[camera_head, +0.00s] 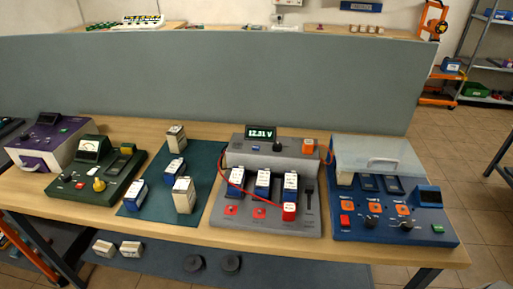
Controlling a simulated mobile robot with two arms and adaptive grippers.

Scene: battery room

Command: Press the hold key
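No key in view has a label I can read as hold. The grey tester (265,227) stands right of centre on the bench, with a lit display (261,133) reading about 12.31 V. Its raised rear housing has a small blue key (256,149), a black knob (277,146) and an orange block (308,146). Blue-and-white batteries (263,183) stand in its bays, and a red lead loops over its front to a red-and-white piece (289,211). Neither of my grippers is in view.
A blue unit (440,232) with a clear lid (375,155) stands right on the wooden bench (110,215). A green meter (90,172) and purple unit (42,148) stand left. Several batteries stand on a green mat (135,207). A grey partition (210,85) rises behind.

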